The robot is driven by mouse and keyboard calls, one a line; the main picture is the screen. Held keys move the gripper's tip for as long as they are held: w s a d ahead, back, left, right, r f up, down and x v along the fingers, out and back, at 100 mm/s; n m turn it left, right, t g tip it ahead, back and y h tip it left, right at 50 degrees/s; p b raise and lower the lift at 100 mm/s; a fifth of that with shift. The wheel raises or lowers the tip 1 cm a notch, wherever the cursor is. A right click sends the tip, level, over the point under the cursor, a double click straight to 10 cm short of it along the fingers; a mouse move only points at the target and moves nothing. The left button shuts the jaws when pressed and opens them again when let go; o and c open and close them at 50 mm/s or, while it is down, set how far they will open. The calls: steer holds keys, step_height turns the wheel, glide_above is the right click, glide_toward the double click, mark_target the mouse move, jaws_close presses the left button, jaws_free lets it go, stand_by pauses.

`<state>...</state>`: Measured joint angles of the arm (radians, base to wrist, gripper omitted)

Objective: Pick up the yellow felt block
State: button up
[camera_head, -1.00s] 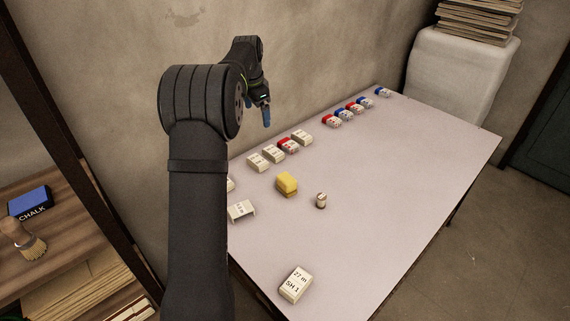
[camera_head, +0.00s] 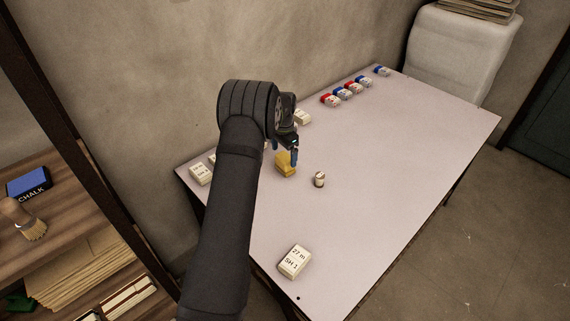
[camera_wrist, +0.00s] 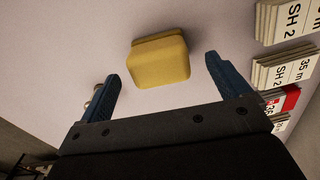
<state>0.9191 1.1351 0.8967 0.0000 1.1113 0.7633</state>
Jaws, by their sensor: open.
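The yellow felt block (camera_head: 286,166) lies on the pale table (camera_head: 385,150), left of the small round cream piece. In the wrist view the yellow block (camera_wrist: 160,60) sits ahead of my gripper, between the lines of its two blue fingers. My gripper (camera_wrist: 162,80) is open and empty, with a finger on either side and clear of the block. In the head view my gripper (camera_head: 285,150) hangs over the table at the block's far edge and partly covers it.
A small round cream piece (camera_head: 319,179) stands right of the block. A labelled cream block (camera_head: 295,261) lies near the front edge. Several red, blue and cream blocks line the far edge. Labelled stacks (camera_wrist: 285,70) lie at the right in the wrist view. A wall runs behind the table.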

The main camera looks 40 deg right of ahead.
steer(key=shift+s+f, duration=0.1)
steer(key=shift+f, duration=2.9)
steer(key=c, duration=1.1)
steer(key=shift+o, duration=0.2)
steer(key=shift+r, duration=0.15)
